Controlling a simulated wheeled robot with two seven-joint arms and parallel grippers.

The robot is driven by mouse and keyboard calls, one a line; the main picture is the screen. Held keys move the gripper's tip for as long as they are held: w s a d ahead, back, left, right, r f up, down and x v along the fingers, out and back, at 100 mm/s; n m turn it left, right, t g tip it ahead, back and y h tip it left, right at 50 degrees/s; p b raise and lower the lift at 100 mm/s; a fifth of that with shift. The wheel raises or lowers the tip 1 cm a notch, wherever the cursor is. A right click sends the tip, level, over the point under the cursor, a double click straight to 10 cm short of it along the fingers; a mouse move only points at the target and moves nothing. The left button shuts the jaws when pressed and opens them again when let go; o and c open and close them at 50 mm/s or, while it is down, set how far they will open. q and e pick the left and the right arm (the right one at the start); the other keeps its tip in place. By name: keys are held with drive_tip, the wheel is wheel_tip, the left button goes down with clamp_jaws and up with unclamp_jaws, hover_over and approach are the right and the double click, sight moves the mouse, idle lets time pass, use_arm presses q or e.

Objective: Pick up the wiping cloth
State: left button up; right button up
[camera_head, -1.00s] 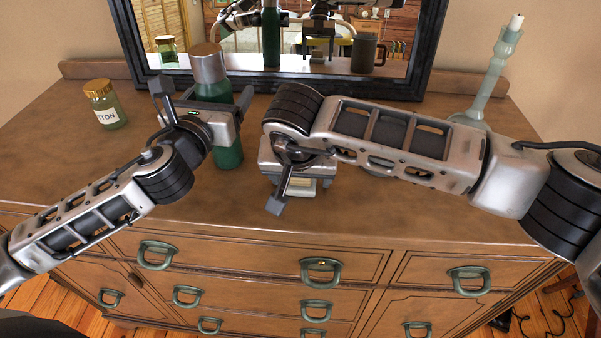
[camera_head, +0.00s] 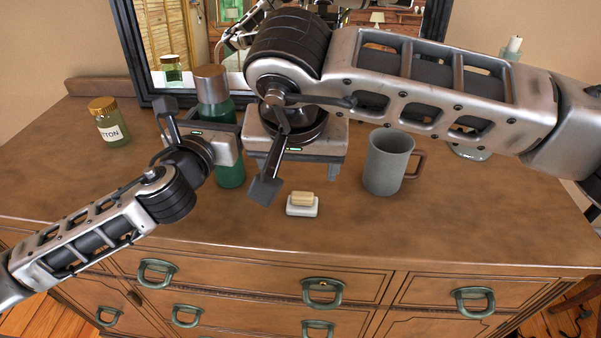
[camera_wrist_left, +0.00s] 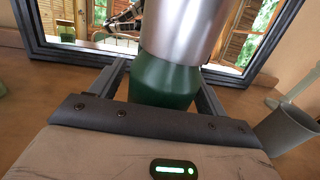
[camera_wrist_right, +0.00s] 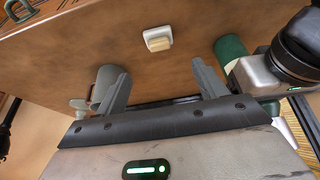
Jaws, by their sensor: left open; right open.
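I do not make out a wiping cloth in any view. My left gripper (camera_head: 213,118) is open, with its fingers on either side of a green bottle (camera_head: 230,174) with a metallic top. The left wrist view also shows the bottle (camera_wrist_left: 163,82) between the spread fingers. My right gripper (camera_head: 297,168) is open and empty above the dresser, behind a small tan block (camera_head: 302,198) on a white dish (camera_head: 302,210). In the right wrist view, the block (camera_wrist_right: 159,44) lies beyond the two fingers, apart from them. My right forearm hides part of the dresser's back.
A grey mug (camera_head: 386,162) with a brown handle stands right of my right gripper. A lidded jar (camera_head: 109,123) is at left. A candlestick (camera_head: 511,47) is partly hidden at right. A dark-framed mirror (camera_head: 128,45) stands behind. The dresser top's (camera_head: 480,205) front right is clear.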

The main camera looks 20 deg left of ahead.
sight(302, 193)
drive_tip(key=shift+r, duration=0.2)
drive_tip(key=shift+o, duration=0.4)
drive_tip(key=shift+w+d+r, duration=0.15)
drive_tip(key=shift+w+d, duration=0.05)
drive_tip(key=shift+w, duration=0.05)
drive_tip(key=x, duration=1.2)
drive_tip(key=shift+s+a, duration=0.15)
drive_tip(key=shift+a, duration=0.05)
drive_tip(key=c, duration=1.1)
